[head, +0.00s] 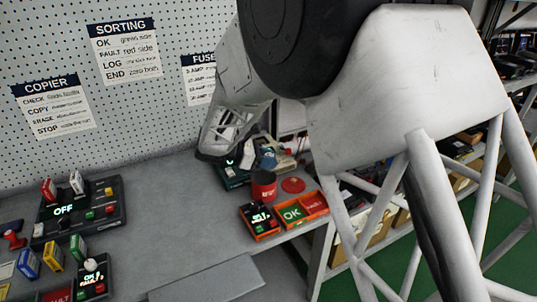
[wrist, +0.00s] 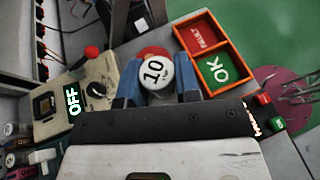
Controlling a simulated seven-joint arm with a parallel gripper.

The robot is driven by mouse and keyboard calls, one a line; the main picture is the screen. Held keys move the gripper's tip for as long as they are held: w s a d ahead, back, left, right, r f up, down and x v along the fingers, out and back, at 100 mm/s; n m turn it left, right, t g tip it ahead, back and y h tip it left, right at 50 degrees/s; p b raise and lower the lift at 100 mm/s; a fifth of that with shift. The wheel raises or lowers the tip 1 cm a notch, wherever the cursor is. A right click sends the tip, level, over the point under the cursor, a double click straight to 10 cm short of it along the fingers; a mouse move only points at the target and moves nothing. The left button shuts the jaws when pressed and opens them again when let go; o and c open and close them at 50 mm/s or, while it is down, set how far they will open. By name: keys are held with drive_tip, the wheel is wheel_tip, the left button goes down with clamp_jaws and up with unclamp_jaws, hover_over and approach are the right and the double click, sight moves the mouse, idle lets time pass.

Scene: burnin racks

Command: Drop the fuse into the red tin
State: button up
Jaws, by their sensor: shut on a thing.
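In the wrist view my gripper (wrist: 158,85) has its blue fingers closed on the fuse (wrist: 154,72), which shows a round white end marked 10. In the head view the red tin (head: 264,187) stands upright on the grey bench, just left of a flat red disc (head: 293,185). The disc shows partly behind the fuse in the wrist view (wrist: 150,51). I cannot make out the tin in the wrist view; the gripper and fuse may cover it. My arm hides much of the gripper in the head view, so its height over the tin is unclear.
An orange tray (wrist: 236,45) with FAULT and OK compartments lies near the tin. A small orange-cased unit (head: 260,221) sits beside it. A cream device (wrist: 75,100) reading OFF stands close by. The copier panel (head: 80,209) is left; the bench between is clear.

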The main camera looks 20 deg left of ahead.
drive_tip(key=shift+f, duration=0.15)
drive_tip(key=o, duration=1)
drive_tip(key=shift+v, duration=3.9)
drive_tip(key=shift+d, duration=0.1)
